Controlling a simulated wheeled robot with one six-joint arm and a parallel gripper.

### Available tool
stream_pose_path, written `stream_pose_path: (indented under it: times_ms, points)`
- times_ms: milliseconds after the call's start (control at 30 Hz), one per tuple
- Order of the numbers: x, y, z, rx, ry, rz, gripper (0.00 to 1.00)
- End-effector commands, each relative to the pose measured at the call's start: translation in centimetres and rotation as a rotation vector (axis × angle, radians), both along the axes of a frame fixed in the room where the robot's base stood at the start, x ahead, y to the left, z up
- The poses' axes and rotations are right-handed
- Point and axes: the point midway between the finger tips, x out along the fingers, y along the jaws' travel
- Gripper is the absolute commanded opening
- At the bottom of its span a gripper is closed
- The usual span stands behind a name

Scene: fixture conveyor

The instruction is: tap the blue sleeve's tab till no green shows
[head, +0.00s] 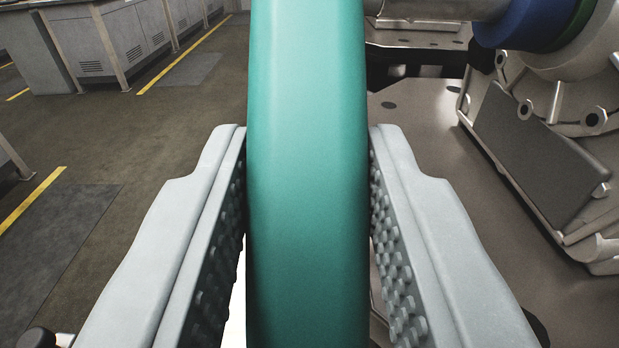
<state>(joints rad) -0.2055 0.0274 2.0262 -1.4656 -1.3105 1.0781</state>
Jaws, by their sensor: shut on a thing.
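My gripper (309,150) is shut on a thick teal bar (307,230), which looks like a tool's handle. The bar stands between the two ridged grey jaws and runs out of the top and bottom of the view, so its ends are hidden. The blue sleeve (528,22) is at the upper right on a grey metal cylinder, apart from my gripper and cut off by the top edge. A dark green band (576,28) shows along the sleeve's right side. I cannot make out the sleeve's tab for certain.
A metal fixture (560,95) with a dark flat plate (535,150) stands at the right on a brownish surface (435,135). A metal shaft (440,10) crosses the top. Grey cabinets (120,40) stand far left, with open floor and yellow lines before them.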

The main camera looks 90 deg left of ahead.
Motion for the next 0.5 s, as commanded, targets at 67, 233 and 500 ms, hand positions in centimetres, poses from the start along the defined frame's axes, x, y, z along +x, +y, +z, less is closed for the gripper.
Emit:
stream_pose_path:
  times_ms: [67,233,500]
  points:
    - [0.3,0.0,0.0,0.000,0.000,0.000,0.00]
    - [3.3,-0.3,0.0,0.000,0.000,-0.001,0.00]
    - [5.8,-0.4,0.1,0.001,-0.001,0.000,0.00]
